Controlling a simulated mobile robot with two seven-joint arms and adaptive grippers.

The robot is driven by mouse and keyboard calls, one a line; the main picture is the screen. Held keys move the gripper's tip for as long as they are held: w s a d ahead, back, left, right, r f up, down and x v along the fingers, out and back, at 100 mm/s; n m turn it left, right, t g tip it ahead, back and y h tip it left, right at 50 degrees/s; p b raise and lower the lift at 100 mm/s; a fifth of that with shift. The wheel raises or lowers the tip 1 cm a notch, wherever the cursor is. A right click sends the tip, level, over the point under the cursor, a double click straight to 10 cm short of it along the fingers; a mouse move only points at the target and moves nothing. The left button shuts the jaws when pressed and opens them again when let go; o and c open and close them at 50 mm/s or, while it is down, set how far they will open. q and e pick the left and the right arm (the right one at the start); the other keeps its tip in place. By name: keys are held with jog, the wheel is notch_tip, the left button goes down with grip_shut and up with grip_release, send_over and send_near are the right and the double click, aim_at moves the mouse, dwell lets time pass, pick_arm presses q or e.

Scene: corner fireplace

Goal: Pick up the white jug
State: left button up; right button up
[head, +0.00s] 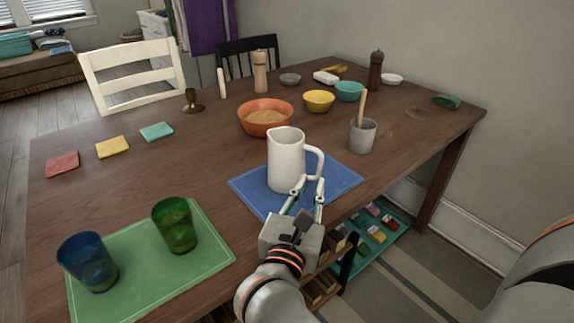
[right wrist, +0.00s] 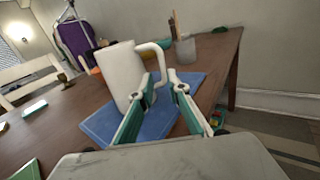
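The white jug (head: 286,162) stands upright on a blue placemat (head: 338,180) near the table's front edge, its handle (head: 318,162) towards the right. My right gripper (head: 309,186) reaches in from the front, its fingertips close to the lower part of the handle. In the right wrist view the two fingers stand apart with nothing held, and the jug (right wrist: 122,78) and its handle (right wrist: 158,57) are just beyond the tips. Whether the fingers touch the handle cannot be told. My left gripper is not in view.
A grey pot (head: 362,136) with a wooden utensil stands right of the jug, an orange bowl (head: 265,117) behind it. Blue (head: 88,262) and green (head: 175,225) glasses stand on a green placemat (head: 138,290) at left. A shelf with small items (head: 376,237) is below the table's edge.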

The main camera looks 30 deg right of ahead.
aim_at(318, 173)
jog(key=x, duration=0.2)
jog(key=f+x, duration=0.1)
jog(key=x, duration=0.1)
jog(key=b+x, duration=0.1)
jog(key=x, duration=0.1)
jog(key=shift+d+f, duration=0.25)
jog(key=shift+d, duration=0.2)
jog(key=shift+w+d+r, duration=0.1)
jog(key=shift+w+d, duration=0.2)
jog(key=shift+r, duration=0.1)
grip_shut()
